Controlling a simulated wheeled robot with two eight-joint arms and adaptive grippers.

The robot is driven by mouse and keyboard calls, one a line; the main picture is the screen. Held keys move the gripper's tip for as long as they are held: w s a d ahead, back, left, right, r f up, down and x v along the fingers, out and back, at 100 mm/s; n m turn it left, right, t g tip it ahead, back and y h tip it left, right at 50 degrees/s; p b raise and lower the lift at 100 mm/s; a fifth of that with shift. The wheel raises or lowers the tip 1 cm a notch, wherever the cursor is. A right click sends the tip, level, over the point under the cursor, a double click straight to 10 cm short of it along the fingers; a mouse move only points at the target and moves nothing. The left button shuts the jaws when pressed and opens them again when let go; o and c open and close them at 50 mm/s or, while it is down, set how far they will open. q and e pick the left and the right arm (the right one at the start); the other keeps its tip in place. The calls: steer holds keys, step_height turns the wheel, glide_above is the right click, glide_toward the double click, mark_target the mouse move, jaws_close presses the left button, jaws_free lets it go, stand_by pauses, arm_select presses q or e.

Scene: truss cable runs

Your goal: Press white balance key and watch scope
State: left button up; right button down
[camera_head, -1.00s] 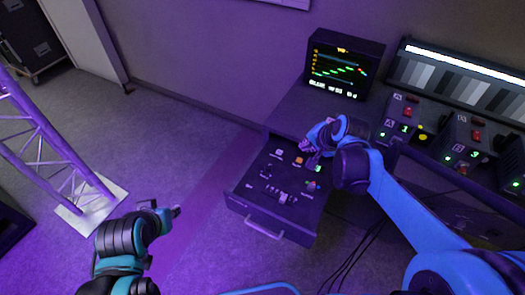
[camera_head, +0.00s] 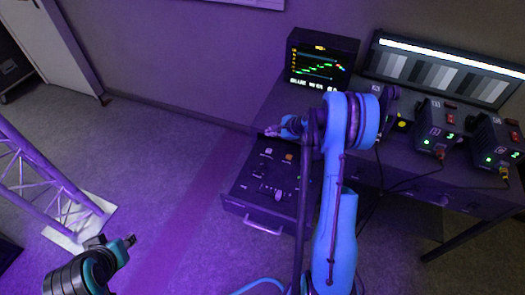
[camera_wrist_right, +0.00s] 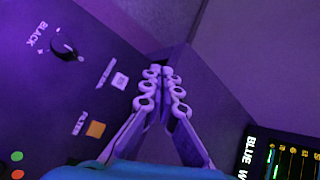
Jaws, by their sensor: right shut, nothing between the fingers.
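The scope monitor (camera_head: 320,65) stands at the back of the desk, showing a stepped coloured trace and small text. The open control drawer (camera_head: 235,205) carries a pale key (camera_head: 268,151) and an orange key (camera_head: 289,156). In the right wrist view the pale key (camera_wrist_right: 119,80) lies left of my fingertips, with the orange key (camera_wrist_right: 96,130) below it; the pale key's label is unreadable. My right gripper (camera_head: 270,131) is shut and empty by the drawer's back left corner, apart from the keys. My left gripper (camera_head: 132,240) is at lower left, its jaws unclear.
A grey-scale chart (camera_head: 440,75) stands behind control boxes (camera_head: 440,125) with red switches. Cables hang below the desk. My right arm covers the drawer's right side. A truss (camera_head: 45,180) stands on the left. The floor between truss and drawer is clear.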

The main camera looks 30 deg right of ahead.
mark_target(270, 152)
steer(key=shift+f, duration=0.15)
step_height(270, 152, down, 8)
steer(key=b, duration=0.5)
steer(key=shift+f+b, duration=0.3)
steer(key=shift+b, duration=0.05)
stand_by(1.3)
steer(key=shift+f+b, duration=0.4)
steer(key=shift+b, duration=0.1)
steer(key=shift+f+b, duration=0.35)
steer(key=shift+b, duration=0.05)
stand_by(0.4)
steer(key=shift+r, duration=0.15)
steer(key=shift+r+p, duration=0.4)
steer(key=shift+r, duration=0.25)
